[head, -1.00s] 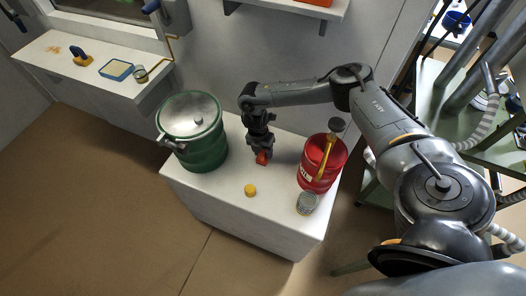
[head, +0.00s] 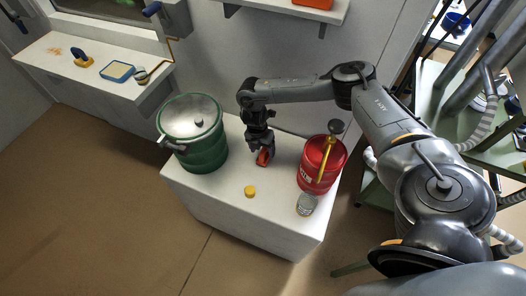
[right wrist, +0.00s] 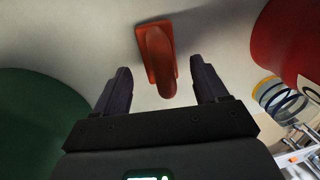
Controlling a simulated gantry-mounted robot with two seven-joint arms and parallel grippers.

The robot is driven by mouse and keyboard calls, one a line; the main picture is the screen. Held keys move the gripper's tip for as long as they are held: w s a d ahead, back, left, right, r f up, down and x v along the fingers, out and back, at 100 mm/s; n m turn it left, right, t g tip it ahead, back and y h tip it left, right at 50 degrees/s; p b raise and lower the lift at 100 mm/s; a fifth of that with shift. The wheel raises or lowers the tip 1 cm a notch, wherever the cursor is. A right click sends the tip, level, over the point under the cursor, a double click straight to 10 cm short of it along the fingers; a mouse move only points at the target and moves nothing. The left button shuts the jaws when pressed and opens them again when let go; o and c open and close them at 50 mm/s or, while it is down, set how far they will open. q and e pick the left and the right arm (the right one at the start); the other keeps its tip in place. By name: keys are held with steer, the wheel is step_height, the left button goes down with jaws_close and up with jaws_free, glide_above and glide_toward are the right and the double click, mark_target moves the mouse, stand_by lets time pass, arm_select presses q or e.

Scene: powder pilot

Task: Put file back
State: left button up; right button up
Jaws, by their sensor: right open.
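A red-orange tool (head: 264,158), which I take to be the file, lies on the white bench top. In the right wrist view it (right wrist: 158,60) has a flat base and a raised rounded handle. My right gripper (head: 262,150) is just above it. In the right wrist view the open fingers (right wrist: 160,68) lie on either side of the handle, with visible gaps. Whether the fingertips reach down to its height is unclear. My left gripper is not in view.
A green lidded drum (head: 205,145) stands left on the white bench (head: 225,195), and a red bucket (head: 315,172) with a yellow-handled tool stands right. A small can (head: 306,204) and yellow cap (head: 250,191) sit in front. A left ledge (head: 60,70) holds small items. A shelf (head: 270,5) is above.

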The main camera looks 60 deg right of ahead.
step_height(320, 180, up, 10)
steer(key=w+p, duration=0.1)
steer(key=p, duration=0.2)
steer(key=shift+a+f, duration=0.2)
steer(key=shift+w, duration=0.1)
